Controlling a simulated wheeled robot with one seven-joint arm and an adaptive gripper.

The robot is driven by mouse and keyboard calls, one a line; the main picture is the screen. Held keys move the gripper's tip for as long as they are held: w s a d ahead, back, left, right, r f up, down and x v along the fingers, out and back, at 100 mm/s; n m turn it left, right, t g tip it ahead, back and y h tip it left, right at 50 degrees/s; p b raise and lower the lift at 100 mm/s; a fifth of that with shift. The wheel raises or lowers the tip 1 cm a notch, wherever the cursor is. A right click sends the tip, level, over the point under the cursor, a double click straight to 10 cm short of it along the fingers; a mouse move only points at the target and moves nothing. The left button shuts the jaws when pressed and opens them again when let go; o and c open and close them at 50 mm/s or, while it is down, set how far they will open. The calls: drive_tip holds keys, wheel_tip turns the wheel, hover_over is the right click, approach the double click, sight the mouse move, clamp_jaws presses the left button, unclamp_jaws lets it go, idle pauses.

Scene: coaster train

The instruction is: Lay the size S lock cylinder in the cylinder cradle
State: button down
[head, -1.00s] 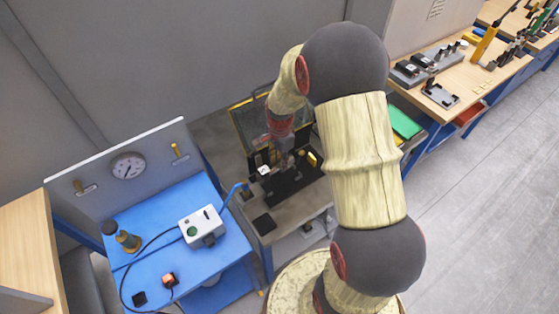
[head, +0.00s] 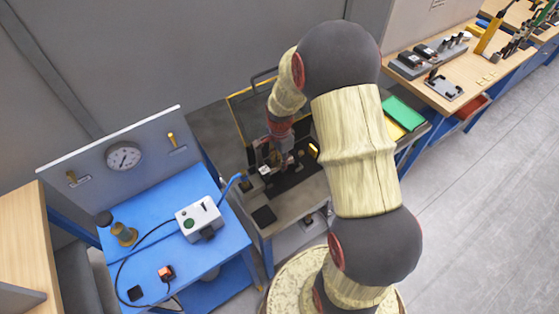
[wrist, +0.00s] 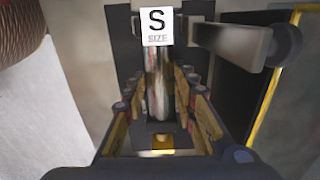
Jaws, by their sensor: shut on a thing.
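A shiny metal cylinder, which looks like the size S lock cylinder (wrist: 158,88), shows between the fingers of my gripper (wrist: 160,118) in the wrist view. The gripper is shut on it. A white card marked "S SIZE" (wrist: 157,25) stands at the cylinder's far end. In the head view my gripper (head: 284,157) is low over a dark fixture plate (head: 298,178) on the grey bench, and the white card (head: 264,170) is just left of it. I cannot tell the cradle apart from the dark fixture parts. The cylinder is hidden in the head view.
A grey arm with a dark round end (wrist: 232,42) juts in close on the right of the wrist view. A blue bench (head: 225,245) with a control box (head: 199,218) stands left. Green and yellow trays (head: 405,113) lie right. A wall stands behind.

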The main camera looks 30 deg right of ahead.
drive_tip(key=shift+w+f+b, duration=0.1)
drive_tip(key=shift+f+b, duration=0.65)
drive_tip(key=shift+f, duration=0.55)
drive_tip(key=c, duration=1.8)
unclamp_jaws()
drive_tip(key=o, duration=0.5)
drive_tip(key=shift+f, duration=0.1)
drive_tip(key=shift+c, duration=0.2)
drive_tip(key=shift+s, duration=0.2)
wheel_tip(320, 180, up, 12)
